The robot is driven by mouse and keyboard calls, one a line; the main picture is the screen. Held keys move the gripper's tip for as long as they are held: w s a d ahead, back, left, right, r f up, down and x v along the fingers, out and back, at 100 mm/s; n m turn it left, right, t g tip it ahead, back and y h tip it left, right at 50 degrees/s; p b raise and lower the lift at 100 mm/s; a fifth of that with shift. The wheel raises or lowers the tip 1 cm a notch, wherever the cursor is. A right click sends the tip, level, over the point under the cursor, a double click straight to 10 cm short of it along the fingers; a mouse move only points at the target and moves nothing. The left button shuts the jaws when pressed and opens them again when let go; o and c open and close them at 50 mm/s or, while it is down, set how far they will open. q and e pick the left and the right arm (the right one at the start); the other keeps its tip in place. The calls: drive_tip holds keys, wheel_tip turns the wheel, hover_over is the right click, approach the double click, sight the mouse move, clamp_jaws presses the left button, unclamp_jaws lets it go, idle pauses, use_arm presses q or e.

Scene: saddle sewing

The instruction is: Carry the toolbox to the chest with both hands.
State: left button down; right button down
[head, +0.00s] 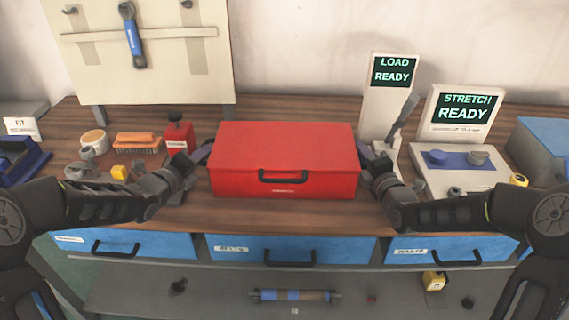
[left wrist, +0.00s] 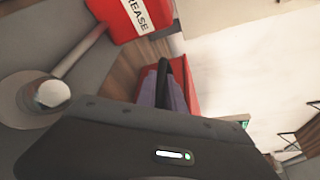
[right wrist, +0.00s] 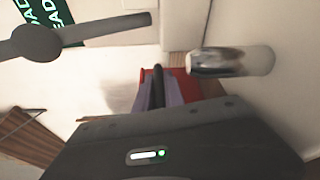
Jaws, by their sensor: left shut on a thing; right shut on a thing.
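The red toolbox (head: 283,148) sits at the middle of the wooden bench, lid closed, with a black front handle. Whether it touches the bench or is slightly raised, I cannot tell. My left gripper (head: 203,153) is shut at its left side, and my right gripper (head: 366,153) is shut at its right side. In the left wrist view the left fingers (left wrist: 170,92) close around a dark side handle against the red toolbox (left wrist: 148,80). The right wrist view shows the right fingers (right wrist: 160,92) on a dark handle likewise. I cannot make out the chest.
The load stand (head: 388,100) and stretch station (head: 462,115) are at right. Blue drawers (head: 290,248) line the bench front. A pegboard (head: 150,50) stands behind.

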use_arm(q)
drive_tip(key=shift+a, duration=0.1)
use_arm(e)
drive_tip(key=shift+f, duration=0.1)
idle(0.6)
